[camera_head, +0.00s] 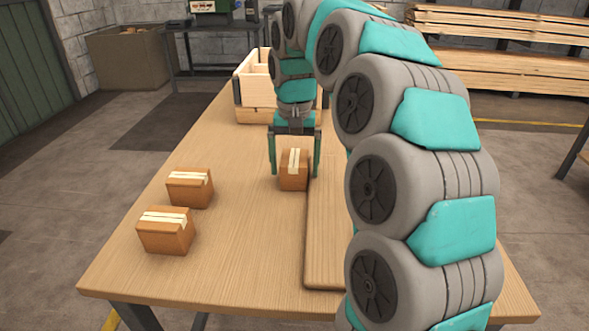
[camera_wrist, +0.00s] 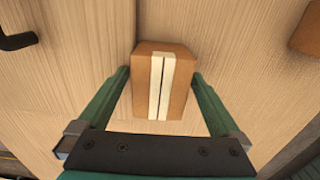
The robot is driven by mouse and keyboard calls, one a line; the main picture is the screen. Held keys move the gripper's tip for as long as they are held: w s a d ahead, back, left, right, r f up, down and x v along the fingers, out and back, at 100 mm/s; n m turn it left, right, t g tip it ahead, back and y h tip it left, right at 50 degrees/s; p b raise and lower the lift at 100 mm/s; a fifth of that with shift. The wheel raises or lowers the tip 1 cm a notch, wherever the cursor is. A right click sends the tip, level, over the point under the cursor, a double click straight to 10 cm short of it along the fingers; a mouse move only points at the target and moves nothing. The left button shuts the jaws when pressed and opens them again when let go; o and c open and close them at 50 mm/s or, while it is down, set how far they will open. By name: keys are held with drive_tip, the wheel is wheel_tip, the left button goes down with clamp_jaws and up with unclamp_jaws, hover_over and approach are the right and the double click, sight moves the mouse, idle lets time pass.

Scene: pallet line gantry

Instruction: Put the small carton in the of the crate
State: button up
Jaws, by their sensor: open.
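A small brown carton (camera_head: 293,177) with a pale tape strip stands on the wooden table (camera_head: 235,225), beside the left edge of a raised board. My gripper (camera_head: 294,172) points down with its teal fingers open, one on each side of this carton. In the wrist view the carton (camera_wrist: 161,85) lies between the fingertips of my gripper (camera_wrist: 160,85), with a small gap on each side. Two similar cartons stand at the left, a nearer one (camera_head: 165,236) and a farther one (camera_head: 189,190). The wooden crate (camera_head: 257,92) with compartments stands at the far end, partly hidden by my arm.
The raised wooden board (camera_head: 325,235) lies on the table to the right of the carton, partly behind my arm. The table is clear between the left cartons and the crate. A large brown bin (camera_head: 128,60) stands on the floor behind.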

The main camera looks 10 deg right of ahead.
clamp_jaws()
idle(0.7)
